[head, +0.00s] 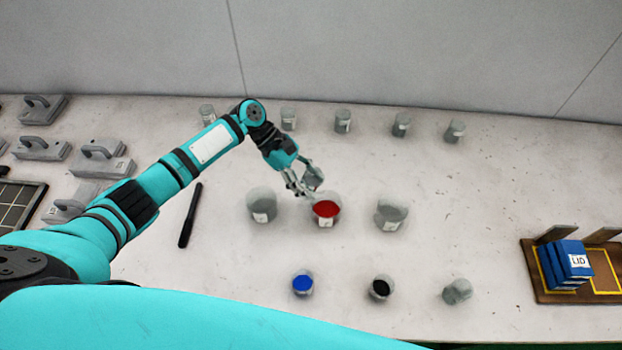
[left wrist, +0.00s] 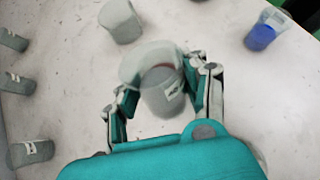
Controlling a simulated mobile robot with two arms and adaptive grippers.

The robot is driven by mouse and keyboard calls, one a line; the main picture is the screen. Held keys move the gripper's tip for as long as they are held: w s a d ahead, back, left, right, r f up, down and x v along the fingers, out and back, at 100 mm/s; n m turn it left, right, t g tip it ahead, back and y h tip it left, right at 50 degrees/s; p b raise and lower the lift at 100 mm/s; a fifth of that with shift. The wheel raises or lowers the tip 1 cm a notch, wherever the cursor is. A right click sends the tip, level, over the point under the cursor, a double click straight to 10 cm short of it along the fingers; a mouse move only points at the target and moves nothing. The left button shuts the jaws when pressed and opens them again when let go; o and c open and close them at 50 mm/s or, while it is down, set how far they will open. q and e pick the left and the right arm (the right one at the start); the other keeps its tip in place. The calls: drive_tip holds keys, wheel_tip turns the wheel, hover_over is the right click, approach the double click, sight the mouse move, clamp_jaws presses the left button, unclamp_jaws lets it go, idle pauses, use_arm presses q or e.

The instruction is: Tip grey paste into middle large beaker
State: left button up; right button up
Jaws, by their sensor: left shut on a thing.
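My left gripper (head: 302,186) is shut on a small clear beaker (head: 313,177) with grey in it, held over the back rim of the middle large beaker. The middle large beaker (head: 326,221) stands upright on the table and has red contents. Its pale rim (left wrist: 138,62) shows behind the held beaker in the left wrist view. I cannot tell whether any grey paste is flowing out. My right gripper is not in view.
Large beakers stand left (head: 262,205) and right (head: 391,214). In front are blue (head: 303,284), black (head: 381,288) and grey (head: 457,291) small beakers. Several small beakers (head: 343,121) line the back.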

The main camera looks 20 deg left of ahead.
use_arm(q)
drive_tip(key=shift+a+y+p, duration=0.15)
drive_tip(key=shift+y+p, duration=0.35)
drive_tip(key=shift+y, duration=0.4)
drive_tip(key=shift+t+y, duration=0.3)
drive_tip(key=shift+y, duration=0.2)
drive_tip(key=shift+f+y, duration=0.15)
drive_tip(key=shift+y, duration=0.55)
drive_tip(key=shift+f+y+b, duration=0.4)
drive_tip(key=shift+y+b, duration=0.15)
drive_tip(key=shift+y, duration=0.55)
drive_tip(key=shift+d+f+t+y+b, duration=0.1)
drive_tip(key=shift+d+t+y+b, duration=0.1)
drive_tip(key=shift+y+b, duration=0.55)
drive_tip(key=shift+d+f+t+y+b, duration=0.1)
drive_tip(key=shift+d+t+y+b, duration=0.1)
drive_tip(key=shift+y+b, duration=0.5)
drive_tip(key=shift+r, duration=0.15)
drive_tip(key=shift+y+p, duration=0.45)
drive_tip(key=shift+p, duration=0.4)
